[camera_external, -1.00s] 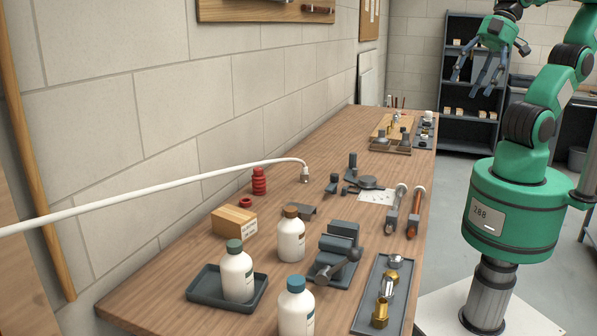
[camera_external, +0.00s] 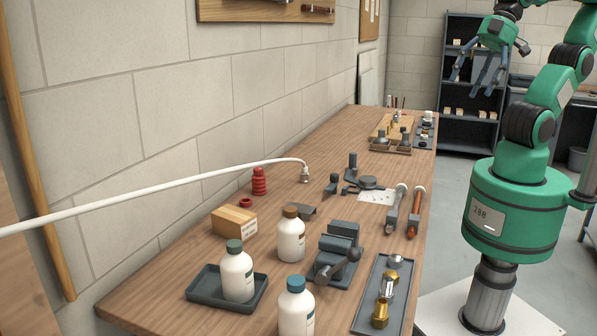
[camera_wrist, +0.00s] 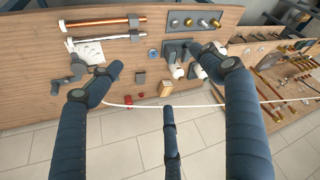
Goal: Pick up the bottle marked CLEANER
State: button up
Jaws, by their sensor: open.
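Three white bottles stand upright at the near end of the bench. One with a grey-green cap (camera_external: 237,277) is in a dark tray (camera_external: 198,292). One with a brown cap (camera_external: 291,240) stands beside the vise. One with a blue cap (camera_external: 296,312) is cut by the bottom edge. Their label words are too small or turned away to read, so I cannot tell which is CLEANER. My gripper (camera_external: 481,76) is open and empty, high up and far from the bottles. In the wrist view its spread fingers (camera_wrist: 168,85) show, with white bottles (camera_wrist: 178,71) small beyond them, partly hidden.
A grey vise (camera_external: 338,252) stands right of the brown-capped bottle, and a tray of fittings (camera_external: 365,318) lies on the right. A cardboard-coloured box (camera_external: 233,221) sits behind the bottles. A white hose (camera_external: 150,188) arches over the bench (camera_external: 160,275). A block wall runs along the left.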

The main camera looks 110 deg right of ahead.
jog(key=w+a+r+p, duration=0.15)
jog(key=w+r, duration=0.35)
jog(key=w, duration=0.5)
jog(key=m+g+p, duration=0.1)
jog(key=g+p, duration=0.5)
jog(key=p, duration=0.5)
send_over(295, 280)
notch_tip(295, 280, down, 28)
jog(key=shift+r, duration=0.1)
jog(key=shift+f, duration=0.35)
